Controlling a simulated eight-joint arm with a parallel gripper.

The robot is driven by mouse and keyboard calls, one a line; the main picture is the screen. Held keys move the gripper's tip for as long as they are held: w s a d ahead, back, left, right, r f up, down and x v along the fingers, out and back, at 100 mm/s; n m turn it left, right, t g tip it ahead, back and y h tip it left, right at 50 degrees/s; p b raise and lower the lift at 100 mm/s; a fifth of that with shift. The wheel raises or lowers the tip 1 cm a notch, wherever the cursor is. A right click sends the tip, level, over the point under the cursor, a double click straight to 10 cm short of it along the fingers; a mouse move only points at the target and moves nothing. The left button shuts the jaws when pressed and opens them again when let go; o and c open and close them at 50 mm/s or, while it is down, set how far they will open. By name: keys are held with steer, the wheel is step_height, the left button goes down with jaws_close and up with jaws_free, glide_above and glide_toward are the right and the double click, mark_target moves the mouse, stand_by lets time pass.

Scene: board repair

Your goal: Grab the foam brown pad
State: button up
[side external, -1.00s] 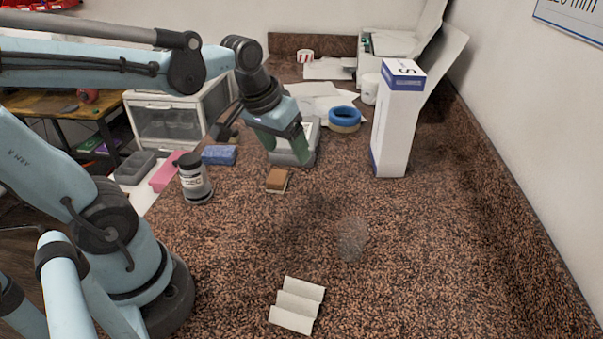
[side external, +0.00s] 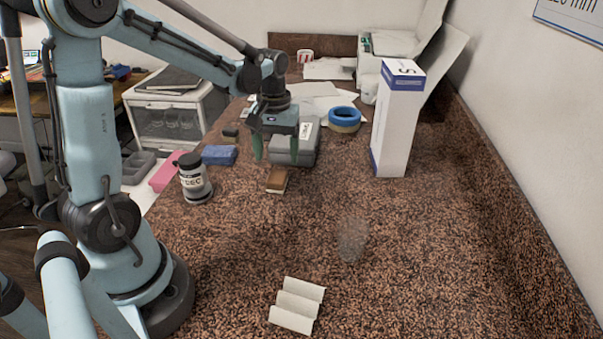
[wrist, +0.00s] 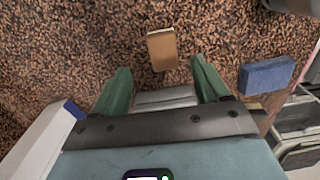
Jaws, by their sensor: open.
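The brown foam pad (side external: 277,180) is a small block with a paler lower edge, lying on the speckled counter (side external: 240,260). In the wrist view the pad (wrist: 162,49) lies just beyond my fingertips, near the middle of the gap. My gripper (side external: 276,157) points down with its two green fingers apart and nothing between them. It is above and slightly behind the pad in the side view, not touching it. The gripper's fingers (wrist: 160,70) also show spread in the wrist view.
A grey device (side external: 303,146) stands right behind my gripper. A blue block (side external: 219,155) and a dark-lidded jar (side external: 194,180) are left of the pad. A tall white box (side external: 398,125) stands at right. The counter in front is mostly clear, with a folded white piece (side external: 297,305).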

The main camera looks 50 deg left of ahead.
mark_target(277, 176)
steer(key=shift+w+a+f, duration=0.1)
steer(key=shift+a+f, duration=0.1)
steer(key=shift+f, duration=1.65)
steer(key=shift+a+f, duration=0.15)
steer(key=shift+f, duration=1.7)
steer(key=c, duration=1.1)
